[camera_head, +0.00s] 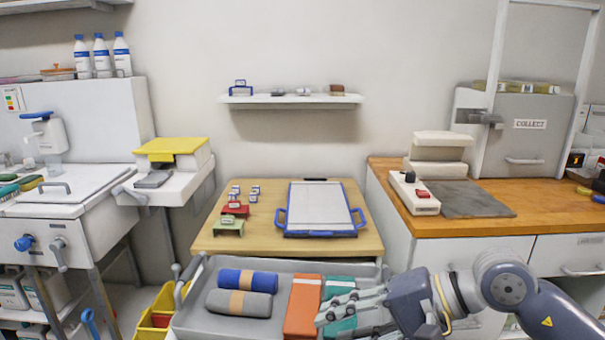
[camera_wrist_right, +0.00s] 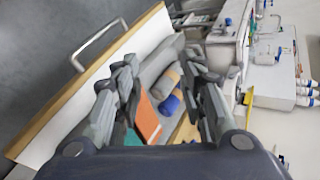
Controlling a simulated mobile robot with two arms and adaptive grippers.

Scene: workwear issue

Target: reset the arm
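My right arm comes in from the lower right in the head view. Its gripper (camera_head: 338,306) is over the right part of the grey tray, above teal items. In the right wrist view the two fingers of the right gripper (camera_wrist_right: 160,88) are spread apart, with nothing held between them. Beyond them show an orange item (camera_wrist_right: 147,118), a blue roll (camera_wrist_right: 170,103) and a grey roll (camera_wrist_right: 162,82). My left gripper is not in view.
The grey tray (camera_head: 190,318) also holds the blue roll (camera_head: 248,280), grey roll (camera_head: 238,304) and orange item (camera_head: 302,308). Behind it, a wooden table (camera_head: 260,246) carries a blue-framed board (camera_head: 320,207). A wooden-topped counter (camera_head: 480,228) stands at right.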

